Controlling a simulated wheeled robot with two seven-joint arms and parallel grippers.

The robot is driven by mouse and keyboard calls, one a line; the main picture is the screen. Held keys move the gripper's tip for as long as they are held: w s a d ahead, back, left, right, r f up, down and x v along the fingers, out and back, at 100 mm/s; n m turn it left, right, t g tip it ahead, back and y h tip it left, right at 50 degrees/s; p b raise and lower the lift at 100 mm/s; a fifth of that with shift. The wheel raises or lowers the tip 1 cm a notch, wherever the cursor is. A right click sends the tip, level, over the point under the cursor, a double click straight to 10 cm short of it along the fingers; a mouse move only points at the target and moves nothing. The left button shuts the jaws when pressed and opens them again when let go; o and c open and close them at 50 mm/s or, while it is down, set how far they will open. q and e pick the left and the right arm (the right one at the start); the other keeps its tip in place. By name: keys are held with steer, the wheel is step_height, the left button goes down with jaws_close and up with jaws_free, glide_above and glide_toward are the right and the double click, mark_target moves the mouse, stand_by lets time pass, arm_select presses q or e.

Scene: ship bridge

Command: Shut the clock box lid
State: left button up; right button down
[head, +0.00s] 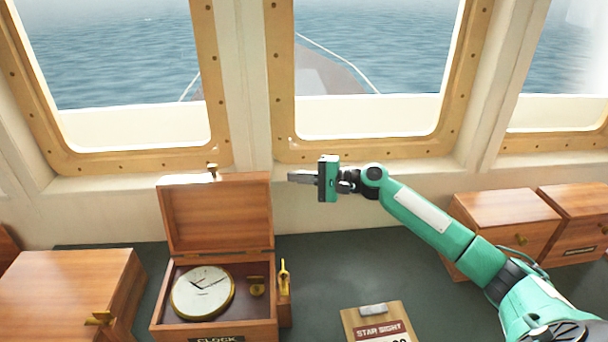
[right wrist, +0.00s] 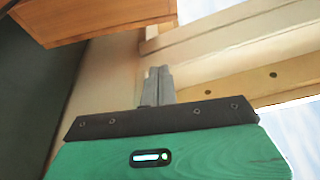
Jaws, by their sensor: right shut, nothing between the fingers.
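The clock box (head: 222,331) stands on the dark counter with its wooden lid (head: 218,216) raised upright at the back. A white-faced clock (head: 203,291) with a brass rim lies inside, beside small brass parts. My right gripper (head: 291,177) is shut and empty, just right of the lid's upper right corner and apart from it in the head view. In the right wrist view the shut fingers (right wrist: 157,86) point toward the wall, and a wooden panel (right wrist: 95,20), apparently the lid, shows at the upper left. My left gripper is not in view.
A closed wooden box (head: 68,284) stands left of the clock box. More wooden boxes (head: 506,226) stand at the right. A star sight board (head: 378,322) lies in front. Window frames (head: 365,155) rise behind the counter. The counter between clock box and right boxes is mostly clear.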

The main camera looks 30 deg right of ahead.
steer(key=a+p, duration=0.4)
steer(key=a, duration=0.2)
steer(key=shift+w+r+p, duration=0.15)
steer(key=shift+w+p, duration=0.2)
steer(key=shift+s, duration=0.1)
